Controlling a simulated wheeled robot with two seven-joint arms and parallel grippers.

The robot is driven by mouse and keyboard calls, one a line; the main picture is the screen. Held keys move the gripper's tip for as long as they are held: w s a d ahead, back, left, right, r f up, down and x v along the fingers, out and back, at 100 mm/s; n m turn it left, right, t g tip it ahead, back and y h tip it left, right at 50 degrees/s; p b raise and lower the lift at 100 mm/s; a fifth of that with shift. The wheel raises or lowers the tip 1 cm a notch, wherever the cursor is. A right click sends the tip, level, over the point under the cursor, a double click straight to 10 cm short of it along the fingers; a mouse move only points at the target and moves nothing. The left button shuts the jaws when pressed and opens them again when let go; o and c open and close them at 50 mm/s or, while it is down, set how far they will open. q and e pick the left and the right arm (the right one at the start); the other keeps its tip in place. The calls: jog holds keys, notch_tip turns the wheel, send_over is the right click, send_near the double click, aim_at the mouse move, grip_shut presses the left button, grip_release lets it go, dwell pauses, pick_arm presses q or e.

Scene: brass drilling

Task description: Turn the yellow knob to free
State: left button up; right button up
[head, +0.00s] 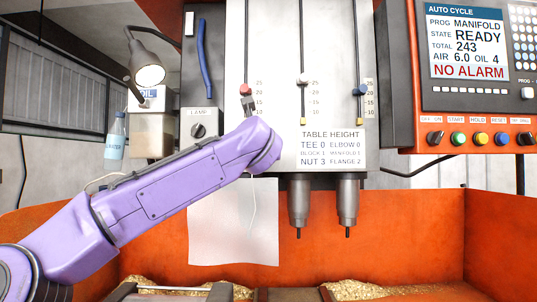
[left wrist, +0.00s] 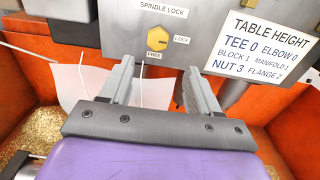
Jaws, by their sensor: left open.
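The yellow knob (left wrist: 157,35) sits on a grey panel (left wrist: 195,16) under the words SPINDLE LOCK in the left wrist view. LOCK is printed to its right and FREE below it. A small dark mark on the knob seems to point right, toward LOCK. My left gripper (left wrist: 158,70) is open and empty, its two fingers apart and below the knob in the picture. A gap appears to remain between fingertips and knob. In the head view my left arm hides the knob. My right gripper is not in view.
Two spindles (head: 322,205) hang right of my left arm, below the TABLE HEIGHT label (head: 333,147). A red slider knob (head: 245,90) is just above my left arm's end. A LAMP switch (head: 198,130) is to its left. A white sheet (head: 225,235) hangs below.

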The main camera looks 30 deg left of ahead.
pick_arm(q)
jog(key=p+x, duration=0.5)
jog(key=x, duration=0.4)
jog(key=shift+a+r, duration=0.25)
jog(key=shift+a, duration=0.1)
jog(key=shift+w, duration=0.15)
jog(key=c, duration=1)
